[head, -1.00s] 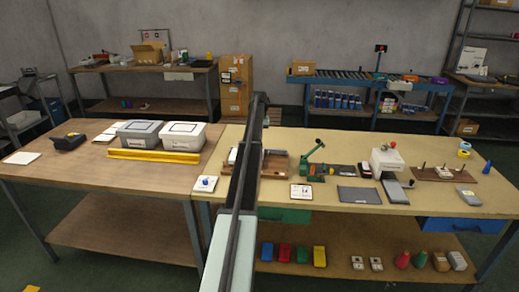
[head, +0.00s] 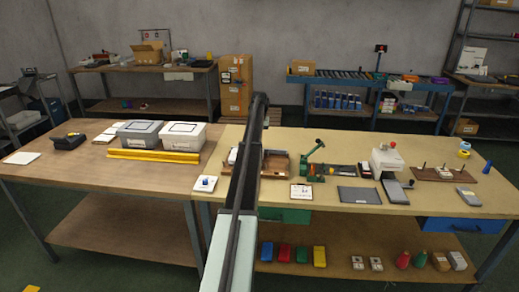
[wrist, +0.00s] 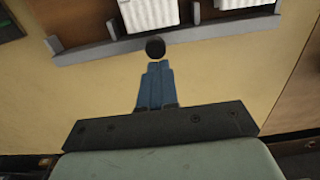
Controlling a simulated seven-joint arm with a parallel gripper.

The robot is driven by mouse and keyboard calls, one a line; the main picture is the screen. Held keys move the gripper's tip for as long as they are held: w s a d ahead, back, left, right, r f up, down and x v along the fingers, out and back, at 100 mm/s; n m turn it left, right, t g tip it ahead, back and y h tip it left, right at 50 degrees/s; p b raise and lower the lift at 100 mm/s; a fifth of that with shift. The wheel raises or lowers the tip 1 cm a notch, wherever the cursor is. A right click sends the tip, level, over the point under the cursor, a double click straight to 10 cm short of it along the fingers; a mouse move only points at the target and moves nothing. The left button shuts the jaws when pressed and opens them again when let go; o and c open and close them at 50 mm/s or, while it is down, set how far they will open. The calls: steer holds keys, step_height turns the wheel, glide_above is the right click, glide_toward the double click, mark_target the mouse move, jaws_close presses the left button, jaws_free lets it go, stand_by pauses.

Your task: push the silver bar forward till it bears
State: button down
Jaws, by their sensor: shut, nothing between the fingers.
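In the wrist view a silver-grey bar (wrist: 217,31) with short upright tabs runs across the top. A round black knob (wrist: 155,47) shows in front of the bar's near edge; I cannot tell whether it is fixed to it. My gripper (wrist: 156,64) has its blue fingers shut together and empty. The fingertips are just short of the knob in the picture, and I cannot tell whether they touch it. In the head view my arm hides the gripper and the bar.
White ribbed blocks (wrist: 148,14) stand beyond the bar. A wooden tray (head: 275,172) sits beside my arm on the bench. A green lever press (head: 311,165) and a white card (head: 301,191) are to its right. A yellow bar (head: 153,155) lies to the left.

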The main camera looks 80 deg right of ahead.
steer(key=shift+a, duration=1.65)
stand_by(0.7)
steer(key=shift+d, duration=0.15)
steer(key=shift+d, duration=0.55)
steer(key=shift+r, duration=3.5)
